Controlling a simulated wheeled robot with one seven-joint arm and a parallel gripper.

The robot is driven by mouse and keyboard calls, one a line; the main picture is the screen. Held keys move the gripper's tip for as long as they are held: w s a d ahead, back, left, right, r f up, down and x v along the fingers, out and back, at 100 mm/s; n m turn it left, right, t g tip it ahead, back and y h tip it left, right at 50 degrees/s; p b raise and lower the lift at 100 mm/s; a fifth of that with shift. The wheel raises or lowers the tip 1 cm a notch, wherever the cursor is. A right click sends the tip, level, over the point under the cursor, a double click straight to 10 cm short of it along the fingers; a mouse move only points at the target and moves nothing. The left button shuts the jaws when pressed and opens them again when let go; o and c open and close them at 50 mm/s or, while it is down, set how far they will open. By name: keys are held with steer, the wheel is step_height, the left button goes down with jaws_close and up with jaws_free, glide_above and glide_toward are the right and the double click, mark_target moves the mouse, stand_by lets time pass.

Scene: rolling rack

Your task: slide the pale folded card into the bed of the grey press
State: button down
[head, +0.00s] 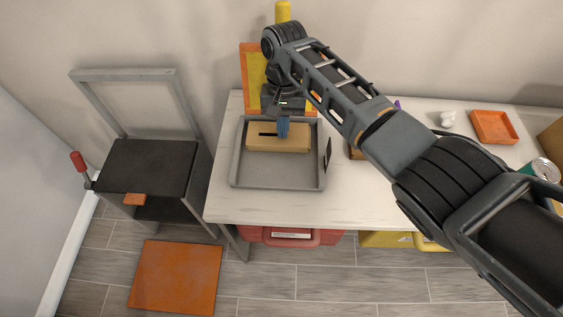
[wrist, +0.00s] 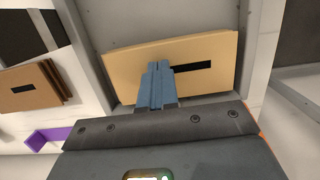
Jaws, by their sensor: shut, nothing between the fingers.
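The pale folded card (head: 295,146) lies in a grey tray (head: 278,182) on the white table, near the tray's back edge. It is tan with a black stripe and fills the upper middle of the wrist view (wrist: 125,62). My gripper (head: 283,134) has its blue fingers together, with nothing between them. In the wrist view its fingertips (wrist: 159,66) overlap the card beside the stripe; I cannot tell whether they touch it. The grey press (head: 122,73) stands left of the table, its frame raised. Its dark bed (head: 148,166) looks empty, and a red-handled lever (head: 78,161) is on its left.
Brown cards with a black stripe (wrist: 28,88) lie beside the tray, mostly behind my arm in the head view. An orange dish (head: 494,126), white object (head: 448,118) and can (head: 541,170) stand at the right. A gap separates press and table. An orange mat (head: 175,277) lies on the floor.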

steer(key=shift+s+d+f, duration=0.15)
steer(key=shift+d+f, duration=0.1)
steer(key=shift+f, duration=0.2)
steer(key=shift+r+p, duration=0.65)
steer(key=shift+p, duration=0.3)
step_height(320, 180, up, 7)
steer(key=w, duration=0.1)
steer(key=shift+w+r, duration=0.15)
steer(key=shift+w, duration=0.2)
steer(key=shift+s+a, duration=0.1)
steer(key=shift+s, duration=0.05)
